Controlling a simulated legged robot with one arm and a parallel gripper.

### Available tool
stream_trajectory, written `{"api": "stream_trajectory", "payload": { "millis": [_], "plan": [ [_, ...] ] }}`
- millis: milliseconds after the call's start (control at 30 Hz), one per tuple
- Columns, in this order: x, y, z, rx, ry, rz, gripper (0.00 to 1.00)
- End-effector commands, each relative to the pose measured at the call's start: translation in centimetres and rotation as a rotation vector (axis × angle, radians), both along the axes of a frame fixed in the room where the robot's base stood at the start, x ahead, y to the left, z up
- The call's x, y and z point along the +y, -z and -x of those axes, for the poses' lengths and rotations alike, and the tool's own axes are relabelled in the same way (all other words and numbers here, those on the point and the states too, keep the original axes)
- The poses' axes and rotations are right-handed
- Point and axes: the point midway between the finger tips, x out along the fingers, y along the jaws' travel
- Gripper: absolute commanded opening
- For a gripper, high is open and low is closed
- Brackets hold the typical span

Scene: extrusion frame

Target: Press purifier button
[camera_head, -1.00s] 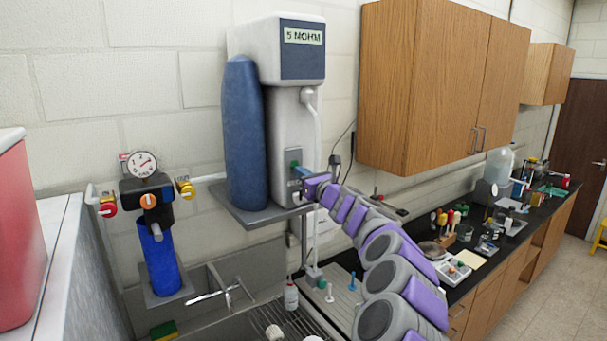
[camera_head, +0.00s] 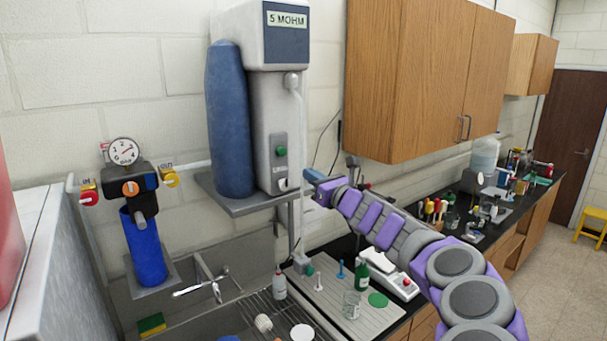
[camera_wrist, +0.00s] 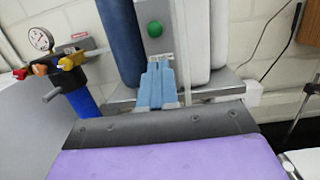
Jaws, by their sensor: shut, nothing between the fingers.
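The water purifier (camera_head: 268,105) is a pale grey wall unit with a "5 MOHM" display and a blue cylinder beside it. Its green button (camera_head: 281,153) is on the front panel, uncovered; the button also shows in the wrist view (camera_wrist: 155,29), above my fingertips. My gripper (camera_head: 308,174) is shut and empty, to the right of and a little below the button, apart from it in the head view. In the wrist view my light blue fingers (camera_wrist: 158,68) lie together, pointing at the panel below the button.
A grey shelf (camera_head: 245,207) carries the purifier above the sink. A gauge and valve assembly (camera_head: 130,185) with a blue filter is at the left. A wooden cabinet (camera_head: 405,75) hangs at the right. A cluttered black bench (camera_head: 365,245) lies below my arm.

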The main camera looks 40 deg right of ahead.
Motion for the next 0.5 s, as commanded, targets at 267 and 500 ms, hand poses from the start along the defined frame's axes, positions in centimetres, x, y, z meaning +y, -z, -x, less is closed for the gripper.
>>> {"api": "stream_trajectory", "payload": {
  "millis": [267,500],
  "plan": [
    [-0.3,0.5,2.1,0.002,0.001,0.0,0.0],
    [-0.3,0.5,2.3,0.002,0.0,0.0,0.0]
  ]
}}
